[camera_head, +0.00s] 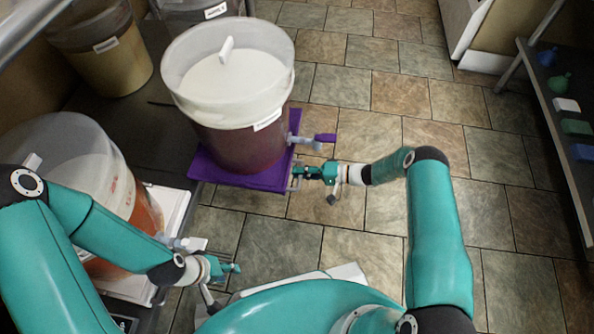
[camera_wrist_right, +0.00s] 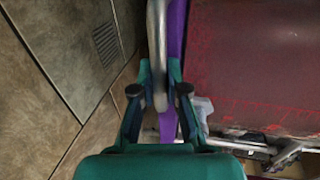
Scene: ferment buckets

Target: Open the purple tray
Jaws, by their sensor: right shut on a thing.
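A bucket with orange contents (camera_head: 140,205) sits on a white tray (camera_head: 172,215) at the left. A shelf with small items (camera_head: 570,125) stands far right. The tiled floor between is clear.

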